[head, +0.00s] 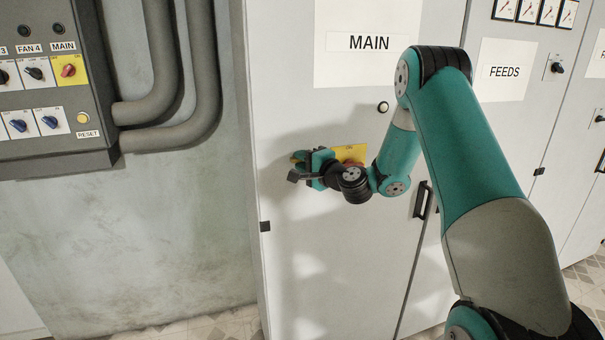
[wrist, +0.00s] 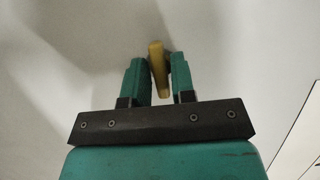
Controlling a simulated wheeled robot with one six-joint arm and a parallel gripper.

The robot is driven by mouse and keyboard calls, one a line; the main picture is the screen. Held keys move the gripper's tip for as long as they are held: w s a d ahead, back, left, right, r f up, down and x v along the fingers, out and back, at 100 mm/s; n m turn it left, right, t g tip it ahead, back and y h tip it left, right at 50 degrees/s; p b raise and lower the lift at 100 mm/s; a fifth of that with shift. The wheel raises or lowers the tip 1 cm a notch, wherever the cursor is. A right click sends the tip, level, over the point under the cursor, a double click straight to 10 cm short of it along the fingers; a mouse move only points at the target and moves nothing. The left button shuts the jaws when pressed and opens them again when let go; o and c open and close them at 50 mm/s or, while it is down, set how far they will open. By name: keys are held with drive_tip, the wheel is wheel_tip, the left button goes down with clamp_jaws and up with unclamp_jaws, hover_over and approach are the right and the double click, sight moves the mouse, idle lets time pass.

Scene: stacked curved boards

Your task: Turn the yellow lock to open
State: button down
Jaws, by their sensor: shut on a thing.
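The yellow lock (wrist: 157,68) sticks out from the pale cabinet face as a narrow handle in the wrist view. It stands nearly upright there, tilted slightly. My gripper (wrist: 158,80) has one teal finger on each side of it and is shut on it. In the head view my gripper (head: 303,160) is at the left part of the cabinet door marked MAIN (head: 340,250). Only a sliver of yellow shows by the fingers there, and the rest of the lock is hidden by the gripper.
Just right of my gripper is a yellow plate (head: 350,152) with a reddish knob, partly covered by my arm. A black door handle (head: 422,200) is lower right. A grey switch box (head: 60,90) and thick pipes (head: 160,110) are on the left wall.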

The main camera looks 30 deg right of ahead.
idle(0.3)
drive_tip(key=c, duration=1.1)
unclamp_jaws()
drive_tip(key=shift+c, duration=0.2)
drive_tip(key=shift+s, duration=0.15)
drive_tip(key=s+d+b, duration=0.2)
drive_tip(key=s+b, duration=0.9)
drive_tip(key=s, duration=0.6)
